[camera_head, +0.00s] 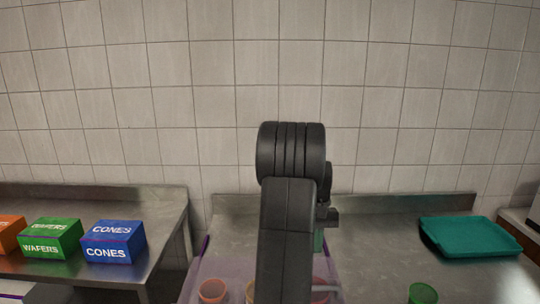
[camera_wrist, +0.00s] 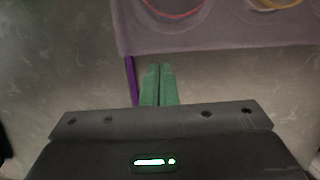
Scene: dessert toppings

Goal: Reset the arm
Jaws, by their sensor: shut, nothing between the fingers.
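My gripper shows in the wrist view (camera_wrist: 158,70) with its two green fingers side by side, shut and empty. It points at the metal counter, close to the near edge of a clear tray with a purple edge (camera_wrist: 225,42). In the head view my dark arm stands upright in the middle and hides most of the gripper; only a bit of green (camera_head: 319,240) shows beside it. The arm also covers part of the tray.
An orange cup (camera_head: 213,291) stands at the tray's left, with other cups partly hidden. A green cup (camera_head: 422,293) and a teal tray (camera_head: 470,237) are to the right. Blue cones box (camera_head: 113,242), green wafers box (camera_head: 51,239) and an orange box (camera_head: 8,235) stand left.

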